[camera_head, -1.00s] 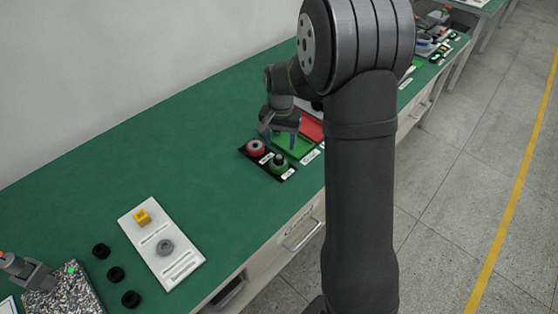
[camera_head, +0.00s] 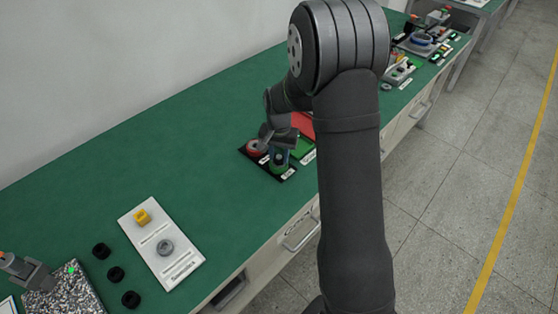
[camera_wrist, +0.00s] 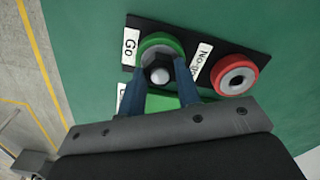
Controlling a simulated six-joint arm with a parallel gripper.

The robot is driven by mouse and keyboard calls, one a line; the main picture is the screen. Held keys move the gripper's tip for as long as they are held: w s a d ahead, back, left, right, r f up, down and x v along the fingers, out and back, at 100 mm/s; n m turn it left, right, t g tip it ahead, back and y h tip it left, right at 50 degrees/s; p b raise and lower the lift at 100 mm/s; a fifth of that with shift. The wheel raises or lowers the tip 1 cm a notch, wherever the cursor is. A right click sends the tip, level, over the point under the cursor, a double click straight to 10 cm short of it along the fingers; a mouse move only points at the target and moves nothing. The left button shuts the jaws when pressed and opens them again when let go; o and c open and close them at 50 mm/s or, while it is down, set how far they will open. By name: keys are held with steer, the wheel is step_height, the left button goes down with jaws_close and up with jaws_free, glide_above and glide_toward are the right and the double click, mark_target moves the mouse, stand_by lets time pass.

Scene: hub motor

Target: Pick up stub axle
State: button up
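The stub axle (camera_wrist: 160,73) shows in the wrist view as a grey metal part with a rounded top, standing in the green ring (camera_wrist: 172,42) beside the "Go" label. My gripper (camera_wrist: 160,68) is open, with its blue fingers on either side of the stub axle and small gaps showing. I cannot tell how far down the fingertips reach. In the head view my gripper (camera_head: 279,158) is over the green ring (camera_head: 279,169) and mostly hides the axle.
A red ring (camera_wrist: 235,75) sits beside the green one, on the same black plate (camera_wrist: 205,38). Red (camera_head: 303,123) and green (camera_head: 304,148) trays lie just behind my gripper.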

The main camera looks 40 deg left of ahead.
mark_target(282, 157)
jaws_close()
steer(key=shift+r, duration=0.2)
steer(key=shift+r, duration=0.3)
steer(key=r, duration=0.3)
steer(key=shift+w+d+r, duration=0.25)
steer(key=shift+d+r, duration=0.1)
steer(key=w+d+r, duration=0.4)
steer(key=d+r, duration=0.3)
steer(key=d, duration=0.3)
steer(key=shift+w, duration=0.2)
